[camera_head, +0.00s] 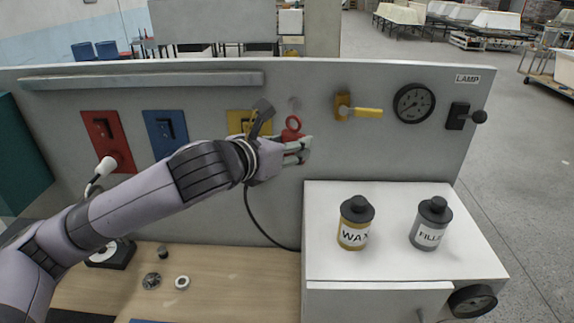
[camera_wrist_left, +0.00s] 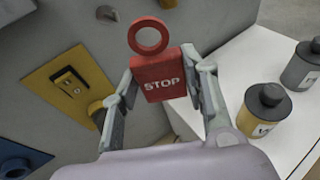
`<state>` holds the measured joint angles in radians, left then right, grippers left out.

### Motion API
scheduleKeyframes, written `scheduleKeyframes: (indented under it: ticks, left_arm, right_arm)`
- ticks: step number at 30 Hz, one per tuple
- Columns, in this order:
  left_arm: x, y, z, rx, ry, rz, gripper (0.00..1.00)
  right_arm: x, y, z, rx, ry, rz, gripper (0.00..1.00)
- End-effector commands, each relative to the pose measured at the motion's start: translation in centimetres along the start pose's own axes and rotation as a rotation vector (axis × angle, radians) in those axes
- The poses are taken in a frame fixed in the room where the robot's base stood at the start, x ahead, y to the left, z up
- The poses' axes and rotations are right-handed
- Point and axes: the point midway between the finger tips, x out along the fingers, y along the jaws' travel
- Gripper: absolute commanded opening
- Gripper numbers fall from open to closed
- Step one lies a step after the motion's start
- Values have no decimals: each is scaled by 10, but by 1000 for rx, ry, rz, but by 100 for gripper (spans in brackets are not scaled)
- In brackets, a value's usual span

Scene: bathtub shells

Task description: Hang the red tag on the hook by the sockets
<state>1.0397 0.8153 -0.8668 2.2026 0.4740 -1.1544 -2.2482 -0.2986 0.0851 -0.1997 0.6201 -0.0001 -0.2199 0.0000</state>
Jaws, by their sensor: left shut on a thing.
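My left gripper (camera_head: 303,147) is shut on the red tag (camera_head: 292,128) in front of the upright grey panel. In the left wrist view the tag (camera_wrist_left: 163,80) reads STOP, with its ring pointing up, between the two fingers of the gripper (camera_wrist_left: 166,76). A small pale hook (camera_head: 295,102) is on the panel just above the ring; it also shows in the left wrist view (camera_wrist_left: 107,14), up and left of the ring. The ring looks apart from the hook. The sockets are red (camera_head: 101,148), blue (camera_head: 157,147) and yellow (camera_head: 234,121); my wrist partly hides the yellow one.
WAX (camera_head: 354,234) and FILLER (camera_head: 428,236) bottles stand on the white cabinet (camera_head: 390,272). A black cable (camera_head: 262,227) hangs below my wrist. Small parts lie on the wooden bench (camera_head: 230,285).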

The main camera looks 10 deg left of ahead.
Motion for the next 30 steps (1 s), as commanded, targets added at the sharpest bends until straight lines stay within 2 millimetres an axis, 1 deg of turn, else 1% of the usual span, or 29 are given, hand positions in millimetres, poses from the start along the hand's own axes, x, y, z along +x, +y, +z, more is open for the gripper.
scheduleKeyframes:
  ticks: [1,5,11,30]
  left_arm:
    - [-1,1,5,1,0,0,13]
    - [2,2,6,-1,2,-1,13]
    - [11,7,7,-1,1,-1,13]
    - [44,26,14,-1,0,-1,13]
  right_arm:
    - [-2,-1,0,1,0,-1,0]
    - [-2,-4,-1,3,1,-5,0]
    - [-1,-10,-2,5,2,-11,0]
    - [-1,-3,0,1,-1,-4,0]
